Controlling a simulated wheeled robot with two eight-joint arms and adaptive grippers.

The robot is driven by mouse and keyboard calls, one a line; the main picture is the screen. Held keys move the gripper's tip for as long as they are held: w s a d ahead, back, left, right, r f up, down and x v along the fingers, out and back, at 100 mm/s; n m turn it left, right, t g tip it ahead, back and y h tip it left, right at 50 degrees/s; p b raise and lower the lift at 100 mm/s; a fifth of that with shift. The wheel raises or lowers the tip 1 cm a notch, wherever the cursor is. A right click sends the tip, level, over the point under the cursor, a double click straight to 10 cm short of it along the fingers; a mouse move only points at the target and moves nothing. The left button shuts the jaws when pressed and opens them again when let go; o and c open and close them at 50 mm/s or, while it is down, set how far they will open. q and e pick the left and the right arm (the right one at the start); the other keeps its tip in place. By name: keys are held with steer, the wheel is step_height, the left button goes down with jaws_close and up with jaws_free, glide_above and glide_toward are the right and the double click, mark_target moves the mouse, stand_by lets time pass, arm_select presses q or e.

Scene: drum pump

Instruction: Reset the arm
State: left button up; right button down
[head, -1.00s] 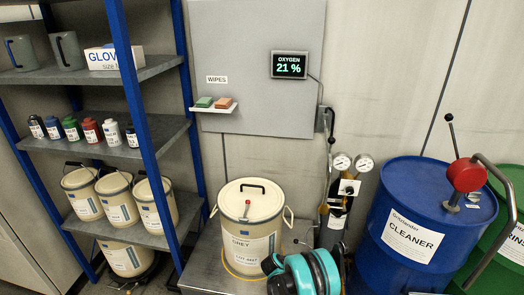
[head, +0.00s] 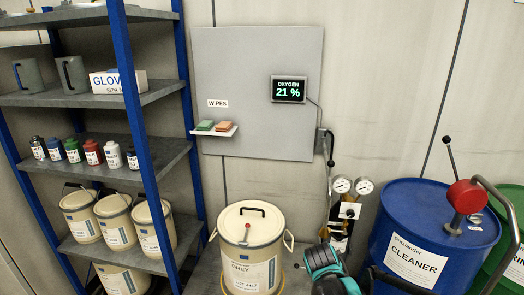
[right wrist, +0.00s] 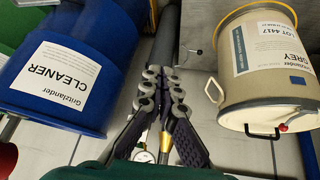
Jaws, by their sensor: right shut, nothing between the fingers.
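My right arm shows as a teal and black wrist section (head: 325,262) at the bottom of the head view, between the cream GREY pail and the blue CLEANER drum. In the right wrist view my right gripper (right wrist: 164,78) is shut, its fingers together with nothing between them. It is in front of a dark gas cylinder (right wrist: 167,35), and I cannot tell the distance. The pail (right wrist: 262,75) is to its right and the drum (right wrist: 60,75) to its left, both upside down in that view. My left gripper is not in view.
The pail (head: 249,240) stands on a grey surface. The blue drum (head: 402,215) carries a red-headed pump (head: 466,196) with a bent pipe; a green drum stands beside it. Pressure gauges (head: 341,184) are behind my wrist. A shelf (head: 150,90) with pails and bottles is at left.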

steer(key=s+a+r+n+y, duration=0.1)
steer(key=s+r+n, duration=0.1)
steer(key=s, duration=0.8)
steer(key=s+r+n+t+y, duration=0.1)
steer(key=s+r+n+y, duration=0.1)
steer(key=s, duration=0.7)
steer(key=shift+s+a+n, duration=0.3)
steer(key=shift+s+a, duration=0.1)
steer(key=c, duration=1.8)
jaws_free()
steer(key=shift+s+a+f+t, duration=0.1)
steer(key=shift+s+t, duration=0.15)
steer(key=shift+t, duration=0.05)
steer(key=shift+o, duration=0.2)
